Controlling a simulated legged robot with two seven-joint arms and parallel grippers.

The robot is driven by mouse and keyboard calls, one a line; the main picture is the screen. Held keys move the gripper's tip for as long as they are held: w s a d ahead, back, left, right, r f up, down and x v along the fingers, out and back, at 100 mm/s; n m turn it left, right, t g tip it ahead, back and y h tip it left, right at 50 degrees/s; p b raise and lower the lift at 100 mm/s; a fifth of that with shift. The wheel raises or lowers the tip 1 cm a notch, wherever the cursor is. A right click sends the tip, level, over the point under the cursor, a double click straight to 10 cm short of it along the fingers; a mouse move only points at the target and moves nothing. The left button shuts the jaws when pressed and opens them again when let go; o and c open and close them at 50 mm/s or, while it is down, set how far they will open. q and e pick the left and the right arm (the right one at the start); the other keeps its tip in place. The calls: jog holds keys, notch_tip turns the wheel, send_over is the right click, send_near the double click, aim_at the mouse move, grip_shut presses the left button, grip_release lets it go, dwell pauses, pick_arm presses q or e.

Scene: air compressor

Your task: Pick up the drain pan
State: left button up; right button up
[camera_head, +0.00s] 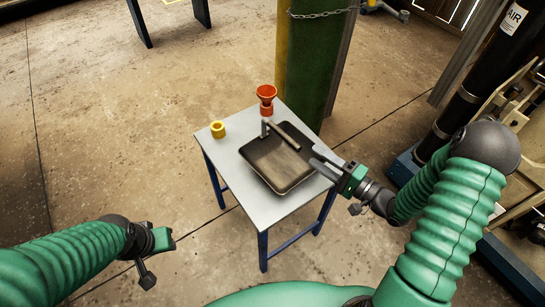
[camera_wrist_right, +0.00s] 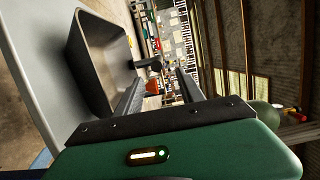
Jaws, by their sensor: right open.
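In the right wrist view the pan (camera_wrist_right: 100,62) is at upper left, beside the left finger of the gripper (camera_wrist_right: 160,88). I see nothing held between these fingers; contact with the rim is unclear. My left gripper (camera_head: 162,239) is low at left, away from the table; its fingers are not clear.
A green column (camera_head: 312,65) rises behind the table. Dark pipework (camera_head: 470,95) stands at right. The floor left of the table is clear.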

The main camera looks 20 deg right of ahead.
jog(key=b, duration=0.1)
send_near(280, 135)
jog(key=w+d+f, duration=0.1)
jog(key=w, duration=0.3)
jog(key=x, duration=0.2)
jog(key=b+x, duration=0.1)
jog(key=x, duration=0.1)
jog(key=a+b+x, duration=0.1)
jog(key=x, duration=0.1)
jog(key=shift+a, duration=0.3)
jog(key=shift+s+d+r, duration=0.1)
jog(key=shift+d, duration=0.05)
jog(key=shift+c, duration=0.8)
jog(key=shift+a+r, duration=0.1)
jog(key=shift+a, duration=0.65)
jog(key=c, duration=0.5)
jog(key=shift+c, duration=1.1)
grip_shut()
jog(key=shift+d, duration=0.4)
pick_arm(q)
jog(key=d+f, duration=0.2)
jog(key=f, duration=0.1)
jog(key=shift+w, duration=0.15)
jog(key=shift+a, duration=0.1)
pick_arm(e)
jog(key=shift+s+a, duration=0.1)
jog(key=shift+a, duration=0.1)
